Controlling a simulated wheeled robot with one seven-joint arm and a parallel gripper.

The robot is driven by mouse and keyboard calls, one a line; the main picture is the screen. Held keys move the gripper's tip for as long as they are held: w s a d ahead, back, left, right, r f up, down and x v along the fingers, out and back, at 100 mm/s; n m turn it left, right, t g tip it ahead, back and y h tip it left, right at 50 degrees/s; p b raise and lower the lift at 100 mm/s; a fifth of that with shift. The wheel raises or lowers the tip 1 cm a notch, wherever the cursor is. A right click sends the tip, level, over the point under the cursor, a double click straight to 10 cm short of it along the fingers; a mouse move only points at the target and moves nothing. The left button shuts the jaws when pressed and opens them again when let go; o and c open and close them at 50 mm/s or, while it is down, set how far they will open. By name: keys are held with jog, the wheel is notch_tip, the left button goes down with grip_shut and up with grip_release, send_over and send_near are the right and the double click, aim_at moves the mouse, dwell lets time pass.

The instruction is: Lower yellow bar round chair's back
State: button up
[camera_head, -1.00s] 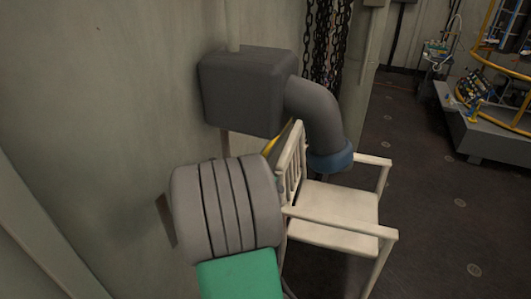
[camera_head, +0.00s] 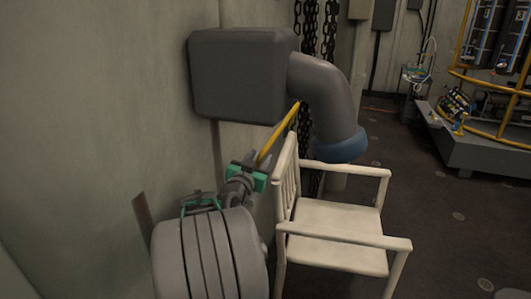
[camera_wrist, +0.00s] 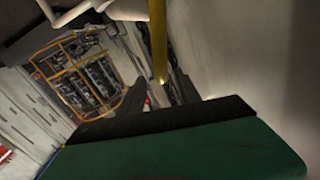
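The yellow bar (camera_head: 278,133) slants up and to the right between the wall and the chair's back, its upper end beside the dark grey duct. It also shows in the wrist view (camera_wrist: 158,42), at the top middle. The white chair (camera_head: 335,217) has a slatted back (camera_head: 287,185) on its left, facing the wall. My gripper (camera_head: 256,177), with green parts, is near the bar's lower visible end, left of the chair's back. Whether it touches the bar I cannot tell.
A dark grey box (camera_head: 240,78) with a bent duct (camera_head: 330,95) and blue collar (camera_head: 341,147) hangs above the chair and bar. Dark chains (camera_head: 310,40) hang behind it. The wall is close on the left. Open floor (camera_head: 450,220) lies right of the chair.

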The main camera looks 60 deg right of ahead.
aim_at(268, 147)
jog(key=d, duration=0.4)
jog(key=w+d, duration=0.1)
jog(key=d, duration=0.2)
jog(key=shift+r, duration=0.1)
grip_shut()
jog(key=shift+r, duration=0.1)
dwell(1.0)
